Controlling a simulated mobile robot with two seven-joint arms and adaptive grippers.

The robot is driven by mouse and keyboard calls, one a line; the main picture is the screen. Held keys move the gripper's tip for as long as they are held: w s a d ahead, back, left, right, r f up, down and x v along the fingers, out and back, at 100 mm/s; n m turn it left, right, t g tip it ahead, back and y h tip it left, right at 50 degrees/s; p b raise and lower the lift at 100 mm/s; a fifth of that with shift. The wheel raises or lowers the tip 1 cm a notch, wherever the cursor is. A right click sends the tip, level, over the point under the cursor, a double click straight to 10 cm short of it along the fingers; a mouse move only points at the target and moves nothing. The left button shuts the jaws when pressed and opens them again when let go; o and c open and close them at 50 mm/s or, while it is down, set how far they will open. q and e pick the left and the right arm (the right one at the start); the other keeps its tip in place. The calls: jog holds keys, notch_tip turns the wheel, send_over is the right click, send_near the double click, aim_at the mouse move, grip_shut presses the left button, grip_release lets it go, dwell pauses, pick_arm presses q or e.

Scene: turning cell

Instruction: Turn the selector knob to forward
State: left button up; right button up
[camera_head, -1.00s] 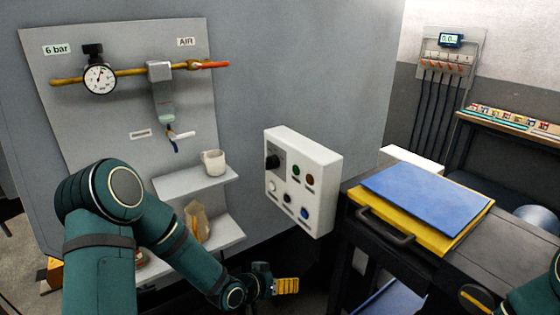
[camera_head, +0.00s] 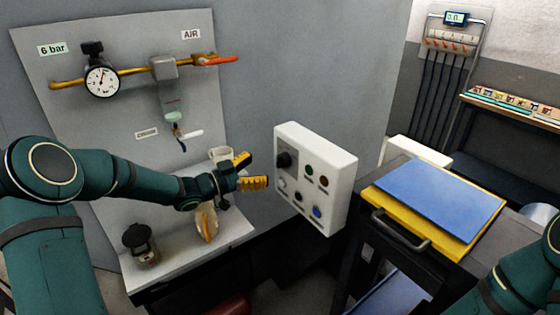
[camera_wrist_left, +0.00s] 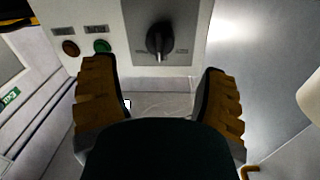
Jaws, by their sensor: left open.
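The selector knob (camera_head: 285,160) is a black rotary knob on a dark plate at the upper left of the white control box (camera_head: 338,190). In the left wrist view the knob (camera_wrist_left: 159,40) sits upper middle, beyond and between the fingertips, its grip bar roughly upright in that picture. The labels beside it are too small to read. My left gripper (camera_head: 258,171) is open and empty, left of the box, with yellow-orange fingers pointing at the knob and apart from it. Its fingers (camera_wrist_left: 160,95) frame the lower wrist view. My right gripper is out of view; only its arm shows.
A white mug (camera_head: 220,155) stands close behind my left gripper. A shelf (camera_head: 180,268) below holds a dark-topped jar (camera_head: 140,243) and a bag (camera_head: 206,223). Blue and yellow folders (camera_head: 440,200) lie on a cart at right.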

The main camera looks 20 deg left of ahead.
aim_at(277, 162)
pick_arm(q)
jog(key=x, duration=0.8)
jog(key=shift+a, duration=0.1)
jog(key=c, duration=1.2)
